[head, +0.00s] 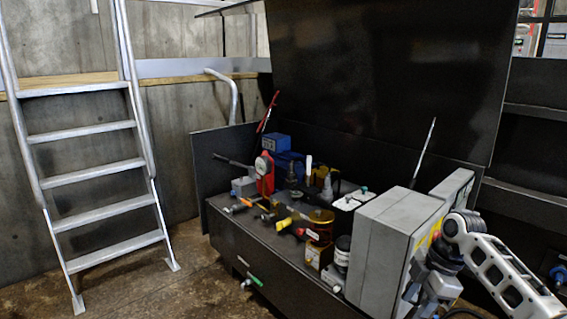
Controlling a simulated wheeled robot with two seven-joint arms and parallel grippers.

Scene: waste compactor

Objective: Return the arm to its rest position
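My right arm (500,270) comes in from the lower right, white with dark openings in its link. It bends at a rounded white joint and hangs down to a grey and black wrist part (438,262). My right gripper (425,300) is low at the bottom edge, just right of a grey cabinet. Its fingers are small, dark and partly cut off, so I cannot tell whether they are open or shut. My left arm and gripper are not in view.
The grey cabinet (385,240) stands close beside my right wrist. A dark bench (250,235) holds a red tool (264,175), a blue unit (285,160) and several small parts. A tall dark panel (390,75) rises behind. A metal ladder (95,185) stands left; floor between is clear.

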